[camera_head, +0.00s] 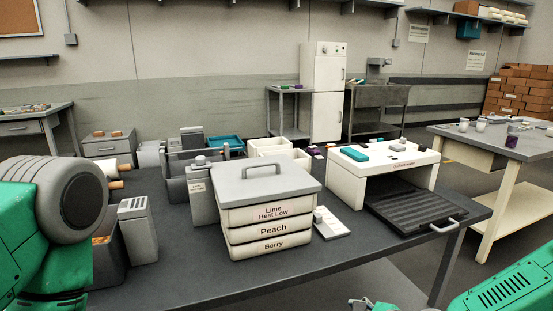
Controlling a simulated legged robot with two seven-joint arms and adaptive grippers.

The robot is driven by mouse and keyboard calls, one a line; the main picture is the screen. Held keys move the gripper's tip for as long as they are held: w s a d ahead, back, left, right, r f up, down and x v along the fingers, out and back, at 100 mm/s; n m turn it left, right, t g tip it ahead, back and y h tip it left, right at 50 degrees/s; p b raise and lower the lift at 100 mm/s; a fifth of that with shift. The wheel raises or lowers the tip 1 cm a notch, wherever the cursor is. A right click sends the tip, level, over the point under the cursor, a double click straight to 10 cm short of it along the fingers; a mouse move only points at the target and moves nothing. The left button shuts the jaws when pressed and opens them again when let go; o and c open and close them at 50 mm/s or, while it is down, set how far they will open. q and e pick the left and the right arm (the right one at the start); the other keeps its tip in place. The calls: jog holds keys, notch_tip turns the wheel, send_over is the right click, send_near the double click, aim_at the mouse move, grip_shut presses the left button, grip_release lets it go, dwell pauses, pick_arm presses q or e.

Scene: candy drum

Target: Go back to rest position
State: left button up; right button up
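My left arm (55,215), green with a grey round joint, fills the left edge of the view; its gripper is not visible. My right arm (505,288) shows as a green link at the bottom right. A small metallic tip, seemingly part of my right gripper (361,303), shows at the bottom edge, low in front of the table. Most of it is cut off, so I cannot tell whether it is open or shut. The stacked box labelled Lime Heat Low, Peach and Berry (271,234) stands upright on the table under a grey handled lid (266,182), apart from both arms.
The dark table (195,285) has bare surface at its front. A white machine (350,178) with a dark ribbed tray (408,205) stands at the right. A grey container (138,230) is close beside my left arm. A side table (520,147) stands further right.

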jog(key=s+f+n+g+h, duration=0.1)
jog(key=s+f+n+g, duration=0.2)
jog(key=s+f+n, duration=0.35)
jog(key=s+f+n+g+h, duration=0.1)
jog(key=s+f+n+g, duration=0.25)
jog(key=s+n, duration=0.6)
pick_arm(q)
jog(key=shift+a, duration=0.1)
pick_arm(e)
jog(key=s+d+f+n+g+h, duration=0.2)
jog(key=s+d+n+h, duration=0.1)
jog(key=s+d+n, duration=0.6)
jog(key=s+d, duration=0.3)
jog(key=s, duration=0.2)
jog(key=shift+s+f+h, duration=0.15)
jog(key=shift+s+h, duration=0.1)
jog(key=shift+h, duration=0.05)
jog(key=shift+w+a, duration=0.1)
jog(key=shift+w, duration=0.05)
